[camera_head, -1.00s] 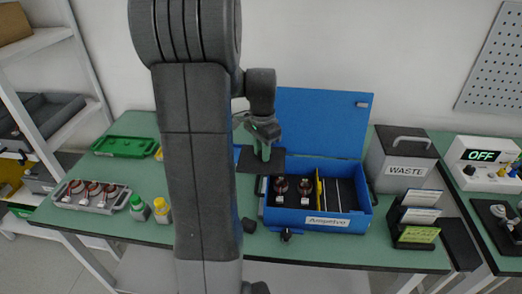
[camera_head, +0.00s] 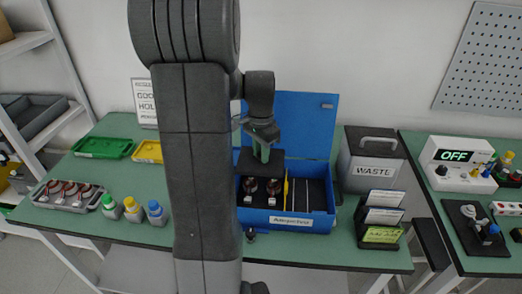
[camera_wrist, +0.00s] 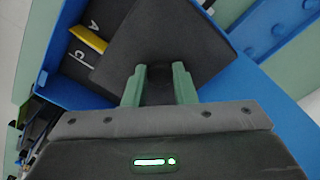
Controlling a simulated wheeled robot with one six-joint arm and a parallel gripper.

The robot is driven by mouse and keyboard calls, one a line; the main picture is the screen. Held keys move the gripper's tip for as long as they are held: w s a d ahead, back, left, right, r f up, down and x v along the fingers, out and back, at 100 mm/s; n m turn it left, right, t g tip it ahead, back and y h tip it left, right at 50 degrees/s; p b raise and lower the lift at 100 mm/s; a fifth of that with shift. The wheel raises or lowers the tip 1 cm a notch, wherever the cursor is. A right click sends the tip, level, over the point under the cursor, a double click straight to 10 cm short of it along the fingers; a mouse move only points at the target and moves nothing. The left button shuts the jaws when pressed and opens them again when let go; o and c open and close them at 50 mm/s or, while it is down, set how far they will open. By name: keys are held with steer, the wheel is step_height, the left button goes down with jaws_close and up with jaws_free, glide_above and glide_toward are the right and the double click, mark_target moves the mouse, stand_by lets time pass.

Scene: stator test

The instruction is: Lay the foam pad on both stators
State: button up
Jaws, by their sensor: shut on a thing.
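The foam pad (camera_head: 247,160) is a flat dark sheet. My gripper (camera_head: 262,152) is shut on it and holds it above the rear of the open blue box's left compartment. In the wrist view, the pad (camera_wrist: 185,35) spreads out beyond the green fingers of my gripper (camera_wrist: 158,86). Two stators, a left one (camera_head: 250,186) and a right one (camera_head: 273,187), stand side by side in that compartment, in front of the pad's near edge. The pad appears apart from them; the height gap is hard to judge. The wrist view shows no stators.
The blue box (camera_head: 285,222) has its lid (camera_head: 300,115) raised behind, a yellow divider (camera_head: 286,188) and a right compartment with thin rods. A WASTE bin (camera_head: 372,162) and card rack (camera_head: 382,218) stand right. A stator tray (camera_head: 66,202) and bottles (camera_head: 132,210) stand left.

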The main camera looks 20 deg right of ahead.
steer(key=shift+f+b, duration=2.75)
steer(key=shift+f, duration=1.45)
steer(key=shift+f, duration=0.4)
steer(key=o, duration=1.1)
step_height(320, 180, up, 14)
steer(key=shift+f, duration=0.1)
